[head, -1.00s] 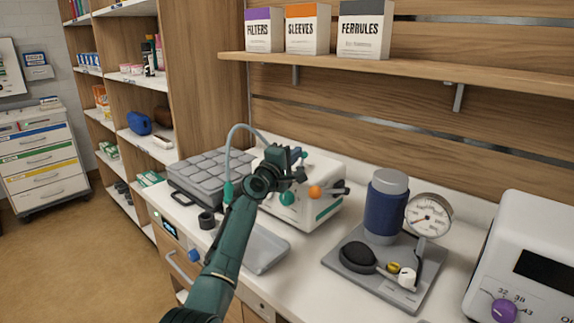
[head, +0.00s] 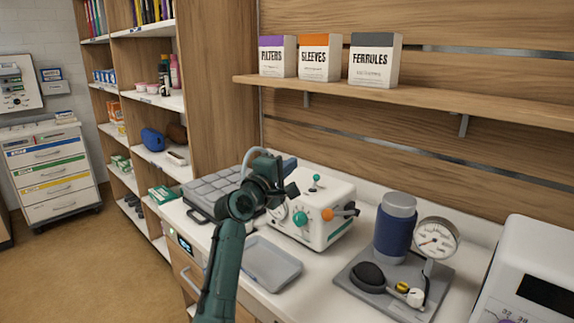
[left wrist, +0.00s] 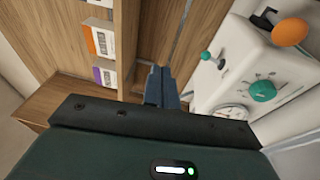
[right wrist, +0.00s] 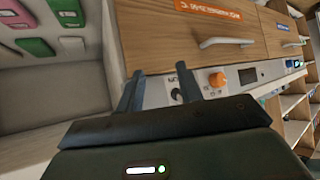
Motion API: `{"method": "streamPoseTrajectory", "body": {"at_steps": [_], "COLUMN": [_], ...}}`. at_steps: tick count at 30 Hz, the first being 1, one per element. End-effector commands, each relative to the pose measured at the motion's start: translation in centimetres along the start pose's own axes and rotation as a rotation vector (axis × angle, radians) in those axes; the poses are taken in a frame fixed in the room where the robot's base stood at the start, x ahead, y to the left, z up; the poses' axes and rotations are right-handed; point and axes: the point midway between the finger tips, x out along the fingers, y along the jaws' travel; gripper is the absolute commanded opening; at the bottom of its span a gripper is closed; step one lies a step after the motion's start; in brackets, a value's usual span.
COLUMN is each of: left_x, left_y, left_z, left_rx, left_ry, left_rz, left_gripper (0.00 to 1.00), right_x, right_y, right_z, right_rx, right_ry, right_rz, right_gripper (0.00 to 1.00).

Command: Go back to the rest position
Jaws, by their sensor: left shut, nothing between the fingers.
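My left gripper (head: 283,180) is in the head view, raised over the counter in front of the white device (head: 330,225) with teal and orange knobs. Its fingers are shut and empty; they show together in the left wrist view (left wrist: 162,85), with the device to their right. My right gripper (right wrist: 160,90) shows only in the right wrist view. Its fingers are spread apart with nothing seen between them, facing wooden drawer fronts (right wrist: 190,45). The left forearm hides part of the counter and the grey lidded tray.
A grey shallow tray (head: 268,268) lies on the counter beside my left arm. A blue cylinder (head: 395,230) and a gauge (head: 437,240) stand on a grey base to the right. A wall shelf (head: 420,95) holds three boxes. Floor (head: 90,270) is clear at left.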

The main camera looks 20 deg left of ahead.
Motion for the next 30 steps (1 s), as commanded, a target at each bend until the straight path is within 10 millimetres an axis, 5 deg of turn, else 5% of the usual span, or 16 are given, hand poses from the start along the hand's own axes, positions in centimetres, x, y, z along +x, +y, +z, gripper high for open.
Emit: {"method": "streamPoseTrajectory", "body": {"at_steps": [20, 23, 26, 30], "left_x": [-0.7, -1.6, -4.1, -10.3], "left_y": [0.2, -1.8, -6.2, -14.0], "left_z": [0.1, 0.6, 1.9, 4.6], "left_rx": [0.008, 0.07, 0.219, 0.512], "left_ry": [-0.001, -0.013, -0.049, -0.162], "left_rz": [-0.006, -0.057, -0.174, -0.4], "left_gripper": [0.0, 0.0, 0.0, 0.0], "right_x": [-0.2, -0.2, -0.2, -0.2], "right_y": [-0.2, -0.2, -0.2, -0.2], "right_z": [0.3, 0.3, 0.3, 0.3], "right_rx": [-0.003, -0.003, -0.003, -0.003], "right_ry": [-0.005, -0.005, -0.005, -0.005], "right_rz": [-0.006, -0.006, -0.006, -0.006], "right_gripper": [0.36, 0.36, 0.36, 0.36]}}
